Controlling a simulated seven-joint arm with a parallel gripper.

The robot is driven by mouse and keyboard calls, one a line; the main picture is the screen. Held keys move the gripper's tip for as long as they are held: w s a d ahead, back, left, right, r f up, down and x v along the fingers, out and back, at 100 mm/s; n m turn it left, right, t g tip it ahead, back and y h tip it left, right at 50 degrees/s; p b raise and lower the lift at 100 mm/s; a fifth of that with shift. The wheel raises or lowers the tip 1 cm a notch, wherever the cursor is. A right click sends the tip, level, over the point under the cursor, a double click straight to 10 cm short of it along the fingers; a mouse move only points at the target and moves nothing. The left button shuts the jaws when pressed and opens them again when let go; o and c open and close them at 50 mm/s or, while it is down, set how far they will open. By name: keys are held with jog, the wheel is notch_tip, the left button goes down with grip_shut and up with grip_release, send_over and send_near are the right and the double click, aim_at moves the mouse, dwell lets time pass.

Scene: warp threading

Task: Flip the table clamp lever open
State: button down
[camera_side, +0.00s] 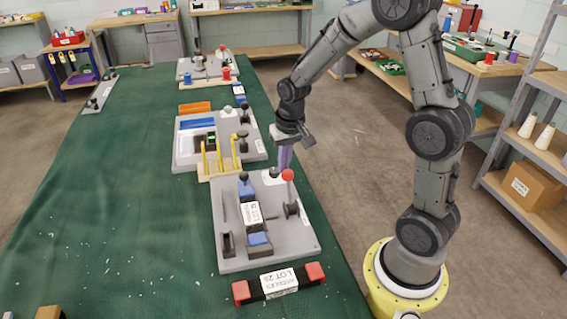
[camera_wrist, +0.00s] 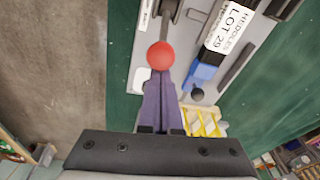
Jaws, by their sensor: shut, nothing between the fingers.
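A lever with a red ball knob (camera_side: 288,175) stands on the right side of the near grey plate (camera_side: 290,255), its dark pivot below the knob. In the wrist view the red knob (camera_wrist: 161,55) is just beyond my fingertips, with its rod and dark pivot above it in the picture. My gripper (camera_side: 284,166) points down beside the knob, at the plate's far right. In the wrist view its purple fingers (camera_wrist: 163,82) are together and empty, their tips very close to the knob. I cannot tell whether they touch it.
A blue part with a dark knob (camera_side: 245,188) and a labelled block (camera_side: 251,214) sit left of the lever. A wooden rack with yellow pegs (camera_side: 220,168) stands behind the plate. A red-ended black bar (camera_side: 279,284) lies in front. The green tabletop (camera_side: 110,190) is mostly clear at left.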

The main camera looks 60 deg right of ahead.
jog(key=shift+s+a+r, duration=0.35)
jog(key=shift+s+a, duration=0.3)
jog(key=s+a, duration=0.7)
jog(key=shift+s+f, duration=0.25)
jog(key=shift+f, duration=0.1)
dwell(0.3)
jog(key=w+d+r, duration=0.2)
jog(key=w+r, duration=0.2)
jog(key=w, duration=0.1)
jog(key=s+a+r, duration=0.5)
jog(key=s+a, duration=0.1)
jog(key=s, duration=0.1)
jog(key=shift+t, duration=0.3)
jog(key=shift+r, duration=0.15)
jog(key=shift+w+d, duration=0.1)
